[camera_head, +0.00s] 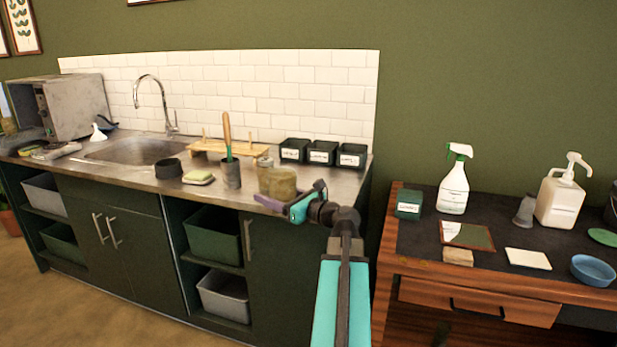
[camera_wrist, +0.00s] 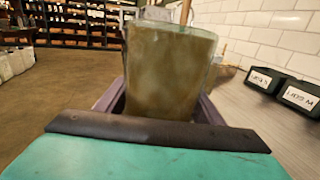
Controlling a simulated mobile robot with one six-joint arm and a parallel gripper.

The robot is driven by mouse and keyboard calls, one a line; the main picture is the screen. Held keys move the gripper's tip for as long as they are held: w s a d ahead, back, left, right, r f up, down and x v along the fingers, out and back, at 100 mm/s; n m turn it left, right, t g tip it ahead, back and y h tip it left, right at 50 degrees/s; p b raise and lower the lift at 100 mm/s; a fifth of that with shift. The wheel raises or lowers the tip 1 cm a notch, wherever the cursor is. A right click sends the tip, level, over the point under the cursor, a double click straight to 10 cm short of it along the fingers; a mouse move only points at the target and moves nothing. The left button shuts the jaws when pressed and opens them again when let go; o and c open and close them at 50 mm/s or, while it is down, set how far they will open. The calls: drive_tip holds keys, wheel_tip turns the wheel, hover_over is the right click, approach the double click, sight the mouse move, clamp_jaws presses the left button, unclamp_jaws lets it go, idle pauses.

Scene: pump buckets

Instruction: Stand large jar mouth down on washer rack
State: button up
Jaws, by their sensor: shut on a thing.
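The large jar (camera_head: 278,182), murky olive-brown with a smeared glass wall, is between the fingers of my gripper (camera_head: 289,200) over the front right part of the counter. In the wrist view the jar (camera_wrist: 168,70) fills the middle, between the two dark purple fingers. A clear glassy edge shows at its top, but I cannot tell which end is the mouth. My gripper is shut on it. The wooden rack with upright pegs (camera_head: 208,147) stands behind and to the left, near the tiled wall. I cannot tell whether the jar touches the counter.
A brush in a dark cup (camera_head: 231,173), a sponge on a dish (camera_head: 198,177) and a black round container (camera_head: 168,168) stand left of the jar. Three labelled dark boxes (camera_head: 321,152) stand at the back right. The sink (camera_head: 140,151) is farther left.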

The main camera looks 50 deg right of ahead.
drive_tip(key=w+a+f+n+g+y+p, duration=0.1)
drive_tip(key=w+a+f+n+y+p, duration=0.2)
drive_tip(key=a, duration=0.9)
drive_tip(key=w+a+f+n+g+y+p, duration=0.1)
drive_tip(key=w+a+f+n+g+y, duration=0.3)
drive_tip(key=a, duration=0.7)
drive_tip(key=w+a+f+n+t+y+p, duration=0.1)
drive_tip(key=w+a+f+y+p, duration=0.15)
drive_tip(key=w+a+y, duration=0.65)
drive_tip(key=s+a+f+n+g, duration=0.1)
drive_tip(key=s+a, duration=0.1)
drive_tip(key=a, duration=0.6)
drive_tip(key=s+a+f+n+g+h+p, duration=0.1)
drive_tip(key=s+a+f+n+g, duration=0.1)
drive_tip(key=a, duration=0.7)
drive_tip(key=shift+s+a+g, duration=0.15)
drive_tip(key=shift+s+g, duration=0.15)
drive_tip(key=shift+s, duration=0.1)
